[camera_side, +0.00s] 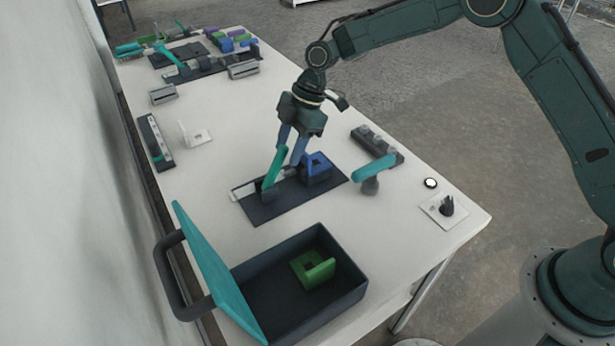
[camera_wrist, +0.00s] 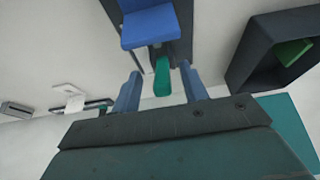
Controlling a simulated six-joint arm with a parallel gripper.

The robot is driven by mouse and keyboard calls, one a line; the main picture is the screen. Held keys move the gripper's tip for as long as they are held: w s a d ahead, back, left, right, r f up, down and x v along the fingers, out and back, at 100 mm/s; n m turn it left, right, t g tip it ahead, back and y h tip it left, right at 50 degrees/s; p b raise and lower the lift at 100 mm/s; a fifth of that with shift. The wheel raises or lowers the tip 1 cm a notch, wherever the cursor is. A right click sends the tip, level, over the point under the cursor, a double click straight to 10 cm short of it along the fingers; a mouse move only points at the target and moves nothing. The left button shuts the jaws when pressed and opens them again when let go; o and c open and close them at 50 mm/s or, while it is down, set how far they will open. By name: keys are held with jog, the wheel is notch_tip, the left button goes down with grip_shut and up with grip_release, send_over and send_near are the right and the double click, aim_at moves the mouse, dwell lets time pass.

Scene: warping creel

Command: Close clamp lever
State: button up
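The clamp lever is a green bar (camera_side: 275,166) standing up at a tilt from a dark base plate (camera_side: 268,209) on the white table. A blue block (camera_side: 317,168) sits on the same plate, to the right of the lever. My gripper (camera_side: 291,148) points down over the plate beside the lever. In the wrist view the green lever (camera_wrist: 162,77) shows between the two blue fingers of my gripper (camera_wrist: 160,88), with gaps on both sides. The fingers are apart and hold nothing. The blue block (camera_wrist: 148,27) shows beyond the lever.
An open dark box (camera_side: 345,290) with a teal lid (camera_side: 215,272) stands at the front, a green part (camera_side: 313,268) inside it. A teal-handled fixture (camera_side: 374,170) stands to the right of the plate. Several other fixtures stand at the far end.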

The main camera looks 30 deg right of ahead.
jog(key=shift+r, duration=0.1)
notch_tip(320, 180, up, 7)
dwell(0.8)
dwell(0.4)
jog(key=v, duration=1.3)
jog(key=shift+r, duration=0.25)
jog(key=shift+d+r, duration=0.1)
jog(key=shift+d, duration=0.05)
